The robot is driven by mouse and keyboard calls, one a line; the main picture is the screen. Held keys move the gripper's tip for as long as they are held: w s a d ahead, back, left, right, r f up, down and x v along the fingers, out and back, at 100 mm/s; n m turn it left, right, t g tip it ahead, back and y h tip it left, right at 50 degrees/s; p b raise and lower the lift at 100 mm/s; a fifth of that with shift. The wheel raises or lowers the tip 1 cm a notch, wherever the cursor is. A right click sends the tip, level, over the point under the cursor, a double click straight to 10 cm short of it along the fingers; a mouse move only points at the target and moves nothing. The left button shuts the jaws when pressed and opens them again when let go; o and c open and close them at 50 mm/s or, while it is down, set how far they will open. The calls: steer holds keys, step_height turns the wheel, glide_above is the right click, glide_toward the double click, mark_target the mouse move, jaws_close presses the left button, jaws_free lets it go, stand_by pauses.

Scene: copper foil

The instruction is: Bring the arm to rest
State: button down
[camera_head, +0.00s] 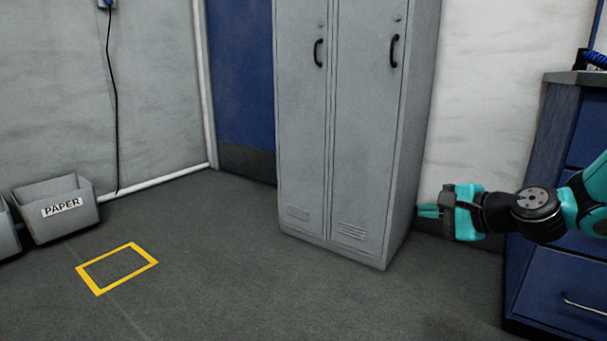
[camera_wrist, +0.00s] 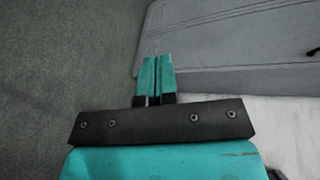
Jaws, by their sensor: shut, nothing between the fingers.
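My gripper (camera_head: 428,211) is at the right of the head view, at the end of my teal and black arm, pointing left. It is in front of the white wall, beside the lower right side of the grey locker (camera_head: 365,130). In the wrist view, the two teal fingers of my gripper (camera_wrist: 157,62) are together with nothing between them. I cannot tell the exact gap between the fingers and the locker.
A blue drawer cabinet (camera_head: 562,285) stands at the right, close to my arm. A grey bin labelled PAPER (camera_head: 58,222) is at the left. A yellow floor square (camera_head: 118,246) is marked nearby. The floor (camera_head: 250,290) in front of the locker is clear.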

steer(key=s+a+r+n+g+p, duration=0.6)
steer(key=s+a+r+n+g, duration=0.15)
steer(key=s+a+n, duration=0.55)
steer(key=s+a+r+n+g+h+p, duration=0.1)
steer(key=s+r+n+g+h+p, duration=0.15)
steer(key=s+r+n, duration=0.4)
steer(key=s+a+r+n+g+h+p, duration=0.1)
steer(key=s+n+g+p, duration=0.2)
steer(key=s, duration=0.6)
step_height(320, 180, up, 36)
steer(key=t+p, duration=0.1)
steer(key=p, duration=3.6)
steer(key=shift+d+r, duration=0.15)
steer(key=shift+m, duration=0.25)
